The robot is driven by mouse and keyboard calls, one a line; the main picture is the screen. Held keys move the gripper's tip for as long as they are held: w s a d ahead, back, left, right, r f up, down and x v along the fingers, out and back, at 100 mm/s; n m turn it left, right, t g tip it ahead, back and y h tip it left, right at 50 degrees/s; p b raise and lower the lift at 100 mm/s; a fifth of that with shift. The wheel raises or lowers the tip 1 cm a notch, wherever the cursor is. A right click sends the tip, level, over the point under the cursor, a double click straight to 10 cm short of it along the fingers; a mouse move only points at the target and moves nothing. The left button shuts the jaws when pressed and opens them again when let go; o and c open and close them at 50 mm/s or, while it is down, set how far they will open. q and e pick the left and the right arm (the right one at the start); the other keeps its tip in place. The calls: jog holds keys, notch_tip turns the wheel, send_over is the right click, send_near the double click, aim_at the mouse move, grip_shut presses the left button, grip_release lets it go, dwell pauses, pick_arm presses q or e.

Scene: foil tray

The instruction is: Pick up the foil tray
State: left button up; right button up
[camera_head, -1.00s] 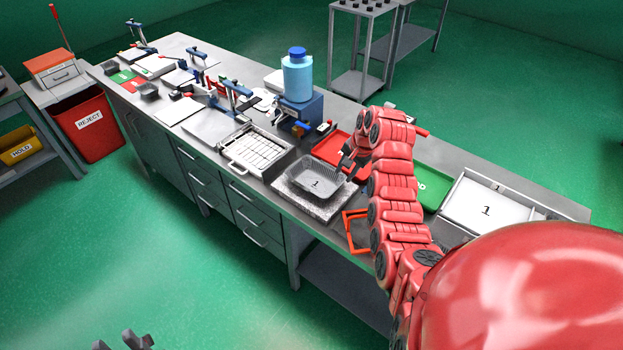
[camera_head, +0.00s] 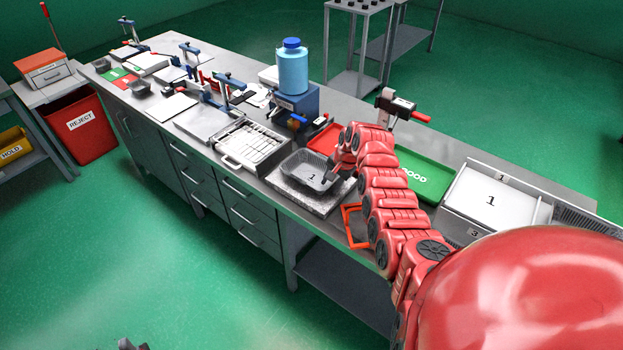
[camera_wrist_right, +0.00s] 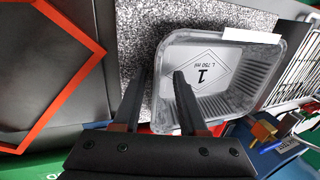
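The foil tray (camera_head: 303,168) is a shallow grey tray marked "1". It rests on a speckled stone slab (camera_head: 325,205) on the bench, and it also shows in the right wrist view (camera_wrist_right: 240,95). My right gripper (camera_head: 338,174) is at the tray's right side in the head view. In the right wrist view its two fingers (camera_wrist_right: 162,74) are apart, one over the tray's inside and one outside over the slab, with the near rim between them. Whether they touch the rim is unclear. Only a grey tip of my left gripper (camera_head: 132,345) shows at the bottom edge.
An orange-red frame (camera_head: 352,226) lies right of the slab. A wire-rack pan (camera_head: 228,160) stands to the left. Behind are a red tray (camera_head: 322,137) and a blue bottle (camera_head: 293,70). A green "GOOD" tray (camera_head: 428,180) and a white box marked "1" (camera_head: 480,203) are right.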

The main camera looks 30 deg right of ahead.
jog(key=shift+c, duration=0.3)
jog(key=c, duration=0.5)
grip_shut()
jog(key=shift+r, duration=0.1)
